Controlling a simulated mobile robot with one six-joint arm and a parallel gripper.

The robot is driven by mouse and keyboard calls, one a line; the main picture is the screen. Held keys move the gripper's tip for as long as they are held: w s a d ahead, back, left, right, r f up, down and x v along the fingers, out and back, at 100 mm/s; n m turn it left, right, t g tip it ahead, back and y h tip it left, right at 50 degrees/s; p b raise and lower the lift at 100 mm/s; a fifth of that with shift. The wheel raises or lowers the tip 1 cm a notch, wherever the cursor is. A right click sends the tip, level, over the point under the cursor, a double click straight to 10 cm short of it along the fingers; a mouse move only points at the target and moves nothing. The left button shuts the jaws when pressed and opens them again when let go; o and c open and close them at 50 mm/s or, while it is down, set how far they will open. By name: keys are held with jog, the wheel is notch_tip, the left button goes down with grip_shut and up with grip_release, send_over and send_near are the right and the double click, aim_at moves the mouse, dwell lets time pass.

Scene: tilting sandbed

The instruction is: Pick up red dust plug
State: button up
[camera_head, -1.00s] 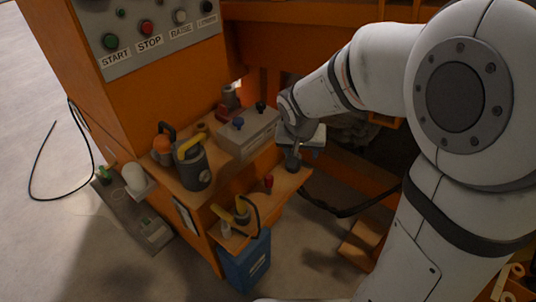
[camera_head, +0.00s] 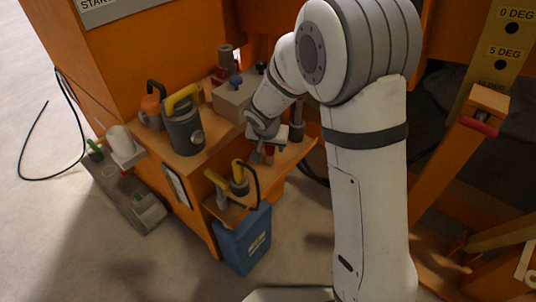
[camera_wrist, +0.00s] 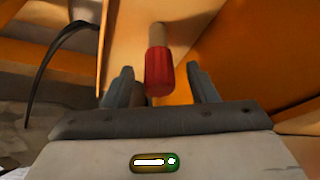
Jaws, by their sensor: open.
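The red dust plug (camera_wrist: 159,75) shows in the wrist view as a red ribbed cap with a pale tan stem, between my two open fingers. My gripper (camera_wrist: 163,90) is open, with a finger on either side of the plug and gaps visible on both sides. In the head view, my gripper (camera_head: 262,155) is low over the lower wooden shelf (camera_head: 287,158). A small part of the red plug (camera_head: 270,149) shows beside the fingers there; the rest is hidden.
A grey and yellow lantern-like device (camera_head: 184,125) and a grey box (camera_head: 236,98) stand on the upper shelf. A yellow-handled tool (camera_head: 238,178) is left of my gripper. A dark cylinder (camera_head: 297,132) stands close on the right. A blue container (camera_head: 244,240) is below.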

jog(key=shift+x, duration=1.05)
jog(key=shift+r, duration=0.1)
jog(key=c, duration=1)
